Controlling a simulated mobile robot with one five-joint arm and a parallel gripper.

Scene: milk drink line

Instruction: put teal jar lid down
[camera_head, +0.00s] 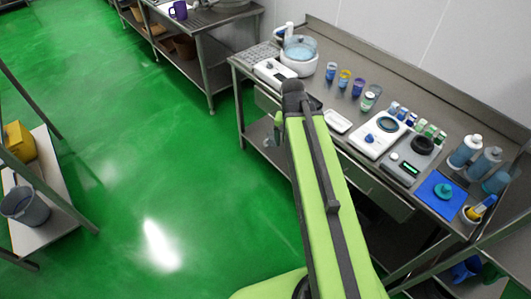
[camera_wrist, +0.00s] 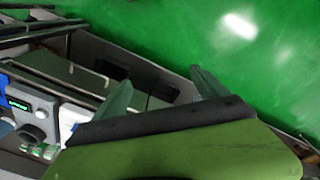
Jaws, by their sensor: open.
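A small teal lid-like piece with a raised middle (camera_head: 444,190) lies on the blue mat (camera_head: 429,207) at the right end of the steel bench, apart from my gripper. I take it for the teal jar lid. My gripper (camera_wrist: 160,76) is open in the wrist view, with its two fingers spread wide and nothing between them. It points past the bench front toward the green floor. The teal piece cannot be made out in the wrist view.
The steel bench (camera_head: 335,52) holds a white scale (camera_head: 377,135), a grey scale (camera_head: 412,162), a small white tray (camera_head: 337,121), a glass jar (camera_head: 371,98), several coloured cups and bottles. A yellow-topped item (camera_head: 479,208) stands right of the mat. The green floor (camera_head: 150,150) is clear.

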